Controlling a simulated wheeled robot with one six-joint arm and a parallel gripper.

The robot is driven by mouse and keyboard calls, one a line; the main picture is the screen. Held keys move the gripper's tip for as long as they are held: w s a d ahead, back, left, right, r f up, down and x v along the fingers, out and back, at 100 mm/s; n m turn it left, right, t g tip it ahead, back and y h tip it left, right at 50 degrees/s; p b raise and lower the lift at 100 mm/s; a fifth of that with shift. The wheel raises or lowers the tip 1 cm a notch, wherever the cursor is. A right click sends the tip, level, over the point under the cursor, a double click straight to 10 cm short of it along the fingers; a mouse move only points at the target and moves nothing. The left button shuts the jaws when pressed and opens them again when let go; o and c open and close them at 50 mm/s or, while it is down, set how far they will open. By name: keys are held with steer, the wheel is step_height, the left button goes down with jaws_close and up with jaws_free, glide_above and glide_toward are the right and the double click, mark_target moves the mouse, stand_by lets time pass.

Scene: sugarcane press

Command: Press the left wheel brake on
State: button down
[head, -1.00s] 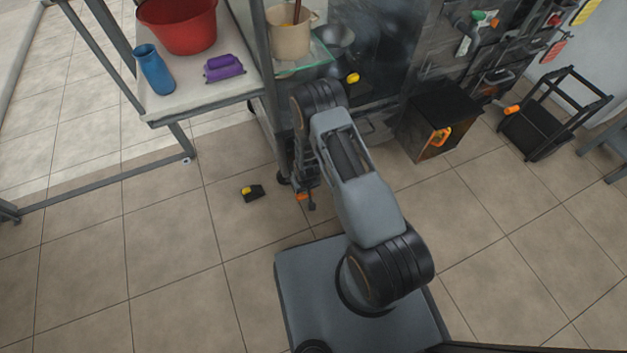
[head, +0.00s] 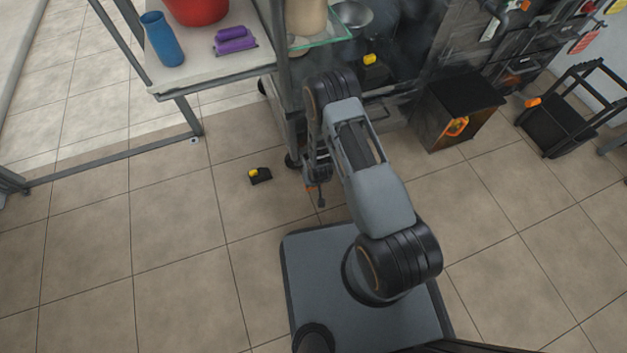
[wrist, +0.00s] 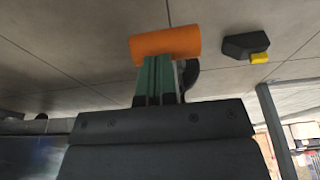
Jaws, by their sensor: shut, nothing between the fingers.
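The left wheel brake looks like an orange pedal (head: 309,188), low by the press frame's left caster. In the wrist view it is a thick orange cylinder (wrist: 166,42) straight ahead of the fingertips, with part of a dark wheel (wrist: 190,74) behind it. My gripper (head: 320,185) reaches down beside the press frame, close to the floor. Its green-and-dark fingers (wrist: 158,78) are shut and empty, and their tips overlap the cylinder's lower edge in the picture. I cannot tell whether they touch it.
A table (head: 205,80) stands at upper left. A black box (head: 455,110) and a black cart (head: 560,125) stand right. Front-left floor is clear.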

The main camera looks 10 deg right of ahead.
steer(key=r, duration=0.1)
steer(key=r+p, duration=0.1)
steer(key=r, duration=0.1)
steer(key=r+p, duration=0.1)
steer(key=shift+w+a+r, duration=0.2)
steer(key=shift+w+r, duration=0.05)
steer(key=shift+w, duration=0.15)
steer(key=s+p+v, duration=0.2)
steer(key=p+v, duration=0.1)
steer(key=v, duration=0.5)
steer(key=shift+d+r+p, duration=0.15)
steer(key=shift+p, duration=0.25)
steer(key=shift+s, duration=0.1)
